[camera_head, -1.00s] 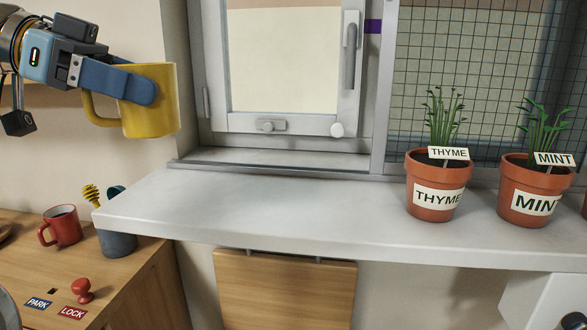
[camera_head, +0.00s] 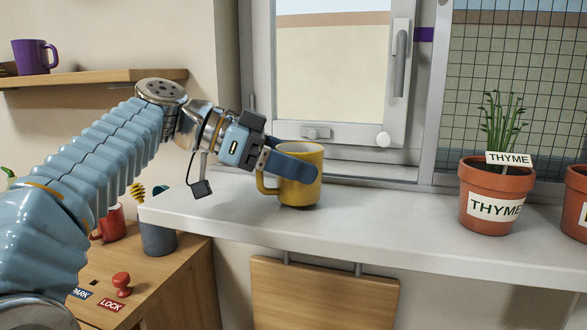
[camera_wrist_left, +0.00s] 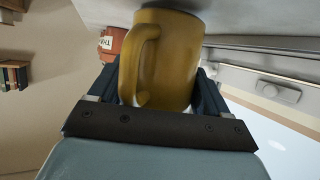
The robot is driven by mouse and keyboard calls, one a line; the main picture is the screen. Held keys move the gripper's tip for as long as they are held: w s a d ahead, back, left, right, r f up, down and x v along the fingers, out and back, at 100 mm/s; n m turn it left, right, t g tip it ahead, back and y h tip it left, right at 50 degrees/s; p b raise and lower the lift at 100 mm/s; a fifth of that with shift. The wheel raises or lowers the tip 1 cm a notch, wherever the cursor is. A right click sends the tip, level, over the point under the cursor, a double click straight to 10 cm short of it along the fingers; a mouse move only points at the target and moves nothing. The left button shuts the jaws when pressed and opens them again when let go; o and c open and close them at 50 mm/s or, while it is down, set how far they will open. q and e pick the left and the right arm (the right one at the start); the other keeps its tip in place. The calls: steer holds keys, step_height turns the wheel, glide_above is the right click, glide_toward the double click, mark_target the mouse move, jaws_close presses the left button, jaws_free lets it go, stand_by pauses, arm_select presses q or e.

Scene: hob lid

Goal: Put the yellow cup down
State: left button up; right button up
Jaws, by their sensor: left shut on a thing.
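The yellow cup (camera_head: 302,184) is upright at the white windowsill (camera_head: 390,225), below the window. Its base looks at or very close to the sill surface; I cannot tell for sure whether it touches. My left gripper (camera_head: 292,166) is shut around the cup's body from the left, one blue finger across its near side. The handle points left, toward my wrist. In the left wrist view the cup (camera_wrist_left: 170,60) sits between both fingers with its handle toward the camera. My right gripper is not in view.
A thyme pot (camera_head: 490,205) stands on the sill to the right, with another pot at the right edge. The sill between cup and thyme pot is clear. A blue-grey container (camera_head: 158,238) and a red mug (camera_head: 112,224) stand on the lower wooden counter. A purple mug (camera_head: 34,57) is on a shelf.

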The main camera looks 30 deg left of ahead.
arm_select(q)
steer(key=shift+f, duration=0.25)
steer(key=shift+f, duration=0.2)
steer(key=o, duration=1.1)
steer(key=shift+r, duration=0.1)
steer(key=shift+o, duration=0.2)
steer(key=shift+s+a+r, duration=0.1)
steer(key=shift+a+r, duration=0.05)
steer(key=shift+r, duration=0.05)
steer(key=v, duration=1.1)
steer(key=shift+s+a+p, duration=0.25)
steer(key=shift+p, duration=0.05)
